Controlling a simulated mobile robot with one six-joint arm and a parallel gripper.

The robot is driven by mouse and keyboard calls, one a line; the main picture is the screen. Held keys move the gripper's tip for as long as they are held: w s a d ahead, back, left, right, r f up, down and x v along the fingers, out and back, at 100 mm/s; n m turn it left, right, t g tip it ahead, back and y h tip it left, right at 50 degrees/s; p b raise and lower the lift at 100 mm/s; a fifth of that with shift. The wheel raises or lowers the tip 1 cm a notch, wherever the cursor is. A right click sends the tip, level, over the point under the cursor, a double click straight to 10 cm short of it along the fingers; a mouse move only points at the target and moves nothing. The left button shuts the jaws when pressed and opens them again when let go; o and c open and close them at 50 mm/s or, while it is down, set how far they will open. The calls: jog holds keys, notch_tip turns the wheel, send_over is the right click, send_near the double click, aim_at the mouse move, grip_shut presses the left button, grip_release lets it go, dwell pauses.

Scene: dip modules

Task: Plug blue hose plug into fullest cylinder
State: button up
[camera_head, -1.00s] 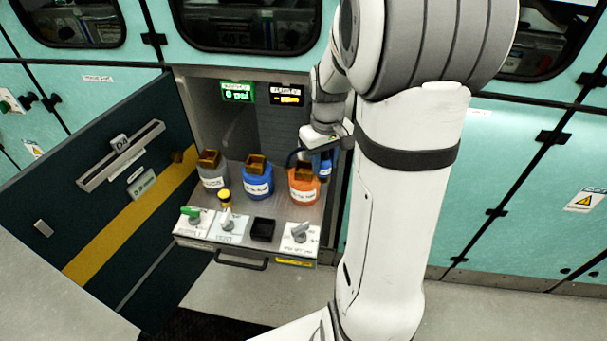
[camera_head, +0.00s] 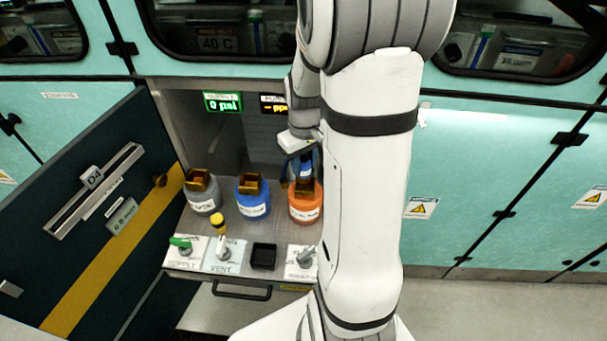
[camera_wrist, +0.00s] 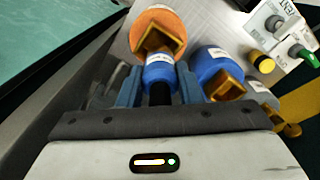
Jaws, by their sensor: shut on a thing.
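My gripper (camera_wrist: 158,86) is shut on the blue hose plug (camera_wrist: 160,70), which sits between its two blue fingers in the wrist view. In the head view the plug (camera_head: 306,166) shows just above the orange cylinder (camera_head: 305,208), in line with its amber top fitting. In the wrist view the plug's tip overlaps the amber fitting of the orange cylinder (camera_wrist: 158,18); I cannot tell whether they touch. A blue cylinder (camera_head: 252,200) and a grey cylinder (camera_head: 203,199) stand to its left, each with an amber fitting. Fill levels cannot be read.
A yellow-capped part (camera_head: 218,223), a green-handled supply valve (camera_head: 183,242), a vent valve (camera_head: 223,247) and a black square holder (camera_head: 263,256) stand in front of the cylinders. The open dark door (camera_head: 85,215) is at left. Display (camera_head: 222,102) reads 0 psi.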

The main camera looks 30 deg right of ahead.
aim_at(305, 174)
jog(key=shift+s+d+f, duration=0.1)
jog(key=shift+s+f, duration=0.05)
jog(key=shift+f, duration=0.95)
jog(key=shift+s+f, duration=0.15)
jog(key=shift+f, duration=0.95)
grip_shut()
jog(key=o, duration=1)
grip_release()
jog(key=shift+w, duration=0.2)
jog(key=shift+o, duration=0.2)
jog(key=shift+r, duration=0.1)
notch_tip(305, 174, up, 12)
jog(key=shift+f, duration=0.2)
jog(key=shift+r, duration=0.25)
jog(key=s+a+r+m+t, duration=0.1)
jog(key=s+a+r, duration=0.3)
jog(key=s+a, duration=0.8)
jog(key=shift+s+a+r+t, duration=0.2)
jog(key=shift+a+r+t, duration=0.1)
jog(key=shift+t, duration=0.5)
